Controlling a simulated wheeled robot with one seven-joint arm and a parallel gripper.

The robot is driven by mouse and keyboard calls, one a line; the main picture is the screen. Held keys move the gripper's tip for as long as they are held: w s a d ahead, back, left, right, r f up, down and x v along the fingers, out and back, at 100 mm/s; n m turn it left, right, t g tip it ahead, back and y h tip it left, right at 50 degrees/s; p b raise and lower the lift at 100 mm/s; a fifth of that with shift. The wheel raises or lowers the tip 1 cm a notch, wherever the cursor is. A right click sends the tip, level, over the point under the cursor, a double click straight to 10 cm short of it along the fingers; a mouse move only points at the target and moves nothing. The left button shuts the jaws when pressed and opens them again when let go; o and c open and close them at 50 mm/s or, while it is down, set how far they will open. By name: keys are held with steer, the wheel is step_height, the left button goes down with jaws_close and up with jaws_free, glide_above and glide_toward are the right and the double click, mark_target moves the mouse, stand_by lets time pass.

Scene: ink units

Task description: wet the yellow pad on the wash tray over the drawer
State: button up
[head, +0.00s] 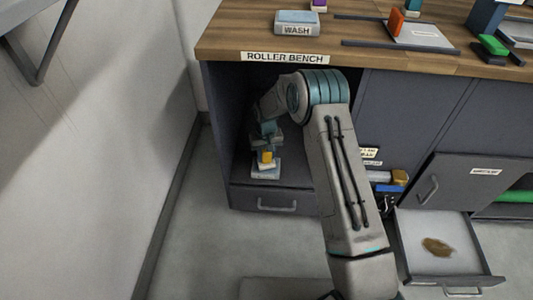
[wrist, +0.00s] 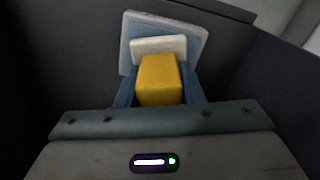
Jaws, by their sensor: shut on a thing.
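The yellow pad (head: 265,157) is a yellow block with a pale base. It is upright in the open bay at the bench's left, above the closed lower drawer (head: 277,203). My gripper (head: 266,150) is shut on the yellow block from above. In the wrist view the yellow pad (wrist: 158,78) sits between my two blue fingers, and its pale base (wrist: 160,45) shows beyond. The pale blue-grey wash tray (head: 265,174) lies under the pad; its rim also shows in the wrist view (wrist: 130,38). I cannot tell whether the base touches the tray.
Bay walls stand close around my gripper. On the roller bench top (head: 230,38) are another tray marked WASH (head: 297,29), an orange block (head: 396,22) and a green block (head: 493,45). An open drawer (head: 415,255) with a brown stain juts out at right. Floor at left is clear.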

steer(key=shift+f+b, duration=0.35)
steer(key=shift+f, duration=0.2)
stand_by(1.7)
steer(key=shift+r, duration=0.15)
steer(key=shift+r+p, duration=2.1)
steer(key=shift+r, duration=1.3)
